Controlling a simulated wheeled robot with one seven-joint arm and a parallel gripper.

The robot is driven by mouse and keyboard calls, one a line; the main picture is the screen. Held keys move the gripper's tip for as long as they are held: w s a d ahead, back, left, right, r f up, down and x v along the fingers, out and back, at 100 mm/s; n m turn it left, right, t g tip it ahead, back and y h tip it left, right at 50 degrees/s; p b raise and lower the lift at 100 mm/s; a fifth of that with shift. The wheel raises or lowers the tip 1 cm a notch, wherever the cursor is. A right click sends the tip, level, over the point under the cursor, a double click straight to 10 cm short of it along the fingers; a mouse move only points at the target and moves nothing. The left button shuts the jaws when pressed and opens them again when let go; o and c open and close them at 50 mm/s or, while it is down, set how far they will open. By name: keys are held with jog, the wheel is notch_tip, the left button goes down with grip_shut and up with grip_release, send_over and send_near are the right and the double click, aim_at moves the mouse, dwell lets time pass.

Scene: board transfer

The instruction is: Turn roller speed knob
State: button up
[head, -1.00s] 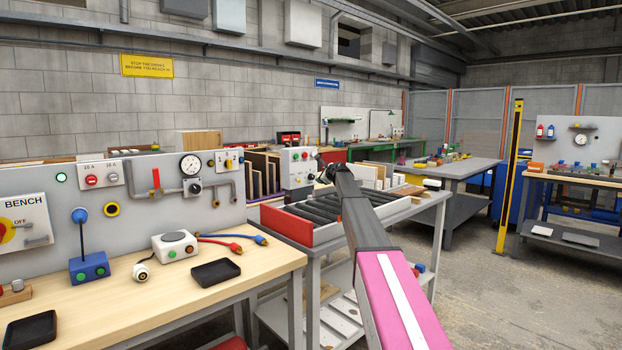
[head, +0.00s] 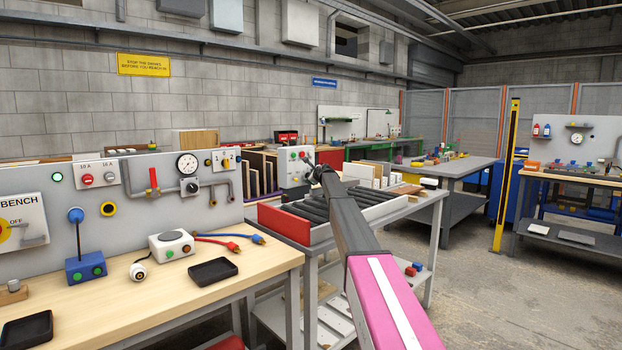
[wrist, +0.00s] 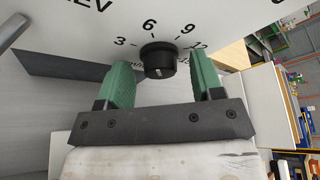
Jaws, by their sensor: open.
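The roller speed knob (wrist: 158,60) is a black round knob with a pale mark, on a white panel (wrist: 225,20) printed with 3, 6, 9 and 12 in the wrist view. My gripper (wrist: 160,76) is open, its green fingers on either side of the knob with gaps showing on both sides. I cannot tell how far the fingertips are from the panel. In the head view the white control box (head: 294,165) stands at the far end of the roller table, and my gripper end is close by it. The knob cannot be made out there.
The roller table (head: 312,222) with a red end and dark rollers lies below my arm. A wooden bench (head: 215,282) with black trays and a switch panel stands at the left. A yellow post (head: 505,180) and open floor are to the right.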

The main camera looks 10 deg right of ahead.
jog(key=c, duration=0.9)
jog(key=shift+w+d+r+m+g+y, duration=0.1)
jog(key=shift+m+g+y, duration=0.6)
jog(key=shift+m, duration=0.8)
jog(key=shift+m+g+y, duration=0.7)
jog(key=shift+m, duration=0.8)
jog(key=o, duration=0.9)
